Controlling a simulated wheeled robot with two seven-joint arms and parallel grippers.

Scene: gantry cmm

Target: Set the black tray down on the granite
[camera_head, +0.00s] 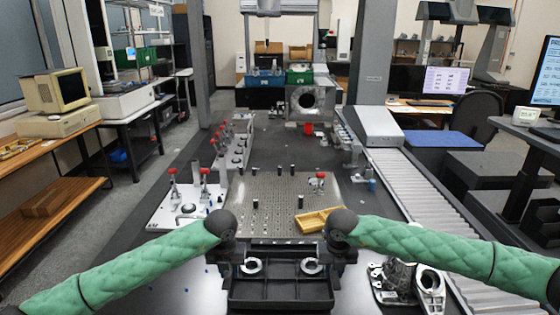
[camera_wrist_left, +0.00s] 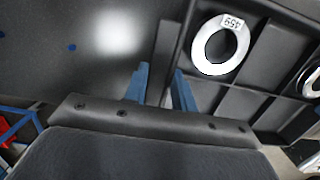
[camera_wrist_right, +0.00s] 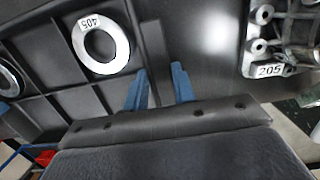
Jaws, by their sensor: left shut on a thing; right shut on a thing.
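The black tray (camera_head: 280,292) is at the bottom centre of the head view, with dark compartments. Two metal rings lie in it, a left one (camera_head: 252,265) and a right one (camera_head: 311,266). The left wrist view shows a ring tagged 459 (camera_wrist_left: 204,54); the right wrist view shows one tagged 405 (camera_wrist_right: 88,47). My left gripper (camera_wrist_left: 160,88) is shut on the tray's left wall. My right gripper (camera_wrist_right: 158,88) is shut on its right wall. The dark granite (camera_head: 180,265) lies around and below the tray; I cannot tell whether they touch.
A perforated plate (camera_head: 270,200) with pins lies beyond the tray, with a wooden tray (camera_head: 318,219) on its right. Cast metal parts (camera_head: 402,280) stand close on the right. A white fixture plate (camera_head: 186,210) with red-knobbed clamps is at left. A roller conveyor (camera_head: 420,195) runs along the right.

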